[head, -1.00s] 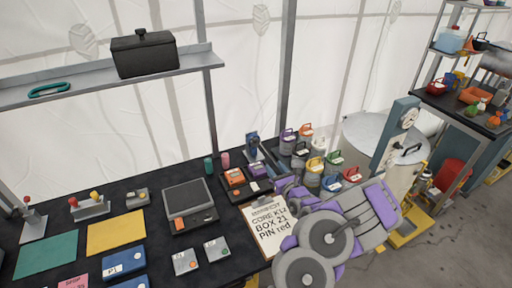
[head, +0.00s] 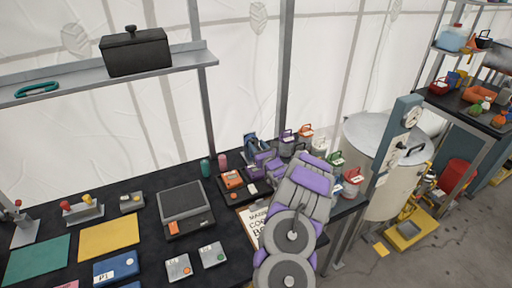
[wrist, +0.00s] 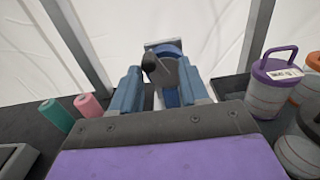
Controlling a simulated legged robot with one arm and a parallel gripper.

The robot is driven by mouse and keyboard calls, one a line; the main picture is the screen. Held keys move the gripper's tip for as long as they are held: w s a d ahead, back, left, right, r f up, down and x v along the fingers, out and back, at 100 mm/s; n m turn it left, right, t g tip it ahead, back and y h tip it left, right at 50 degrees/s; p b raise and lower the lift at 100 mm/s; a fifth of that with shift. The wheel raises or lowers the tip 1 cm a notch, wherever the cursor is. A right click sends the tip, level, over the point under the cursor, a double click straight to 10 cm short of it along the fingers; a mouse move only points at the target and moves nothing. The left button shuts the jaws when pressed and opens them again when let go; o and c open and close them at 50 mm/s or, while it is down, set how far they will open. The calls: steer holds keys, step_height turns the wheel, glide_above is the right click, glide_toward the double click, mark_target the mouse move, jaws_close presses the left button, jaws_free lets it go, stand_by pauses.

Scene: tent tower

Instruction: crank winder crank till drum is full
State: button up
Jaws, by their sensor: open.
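The winder (wrist: 168,47) stands at the back of the black table, with a blue part at its top and a grey body. It also shows in the head view (head: 250,140), partly hidden by my arm. Its dark crank knob (wrist: 150,64) faces me. My gripper (wrist: 158,85) is open, its two blue-grey fingers on either side of the winder's front in the wrist view. I cannot tell whether the fingers touch the crank. My gripper (head: 257,165) is small in the head view. How full the drum is cannot be made out.
Teal and pink cylinders (wrist: 77,112) stand left of the winder. Lidded canisters (wrist: 278,75) with handles stand close on its right. A clipboard (head: 252,222) lies partly under my arm. A shelf (head: 100,76) with a black pot hangs above the table's left.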

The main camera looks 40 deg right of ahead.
steer(key=shift+w+a+r, duration=0.2)
steer(key=shift+w+a, duration=0.1)
steer(key=shift+a, duration=0.15)
steer(key=shift+w+a+r, duration=0.2)
steer(key=shift+w+a, duration=0.1)
steer(key=shift+a, duration=0.15)
steer(key=shift+d+f, duration=0.25)
steer(key=shift+d, duration=0.45)
steer(key=c, duration=0.5)
steer(key=shift+a, duration=0.1)
steer(key=c, duration=0.3)
steer(key=shift+a, duration=0.25)
jaws_close()
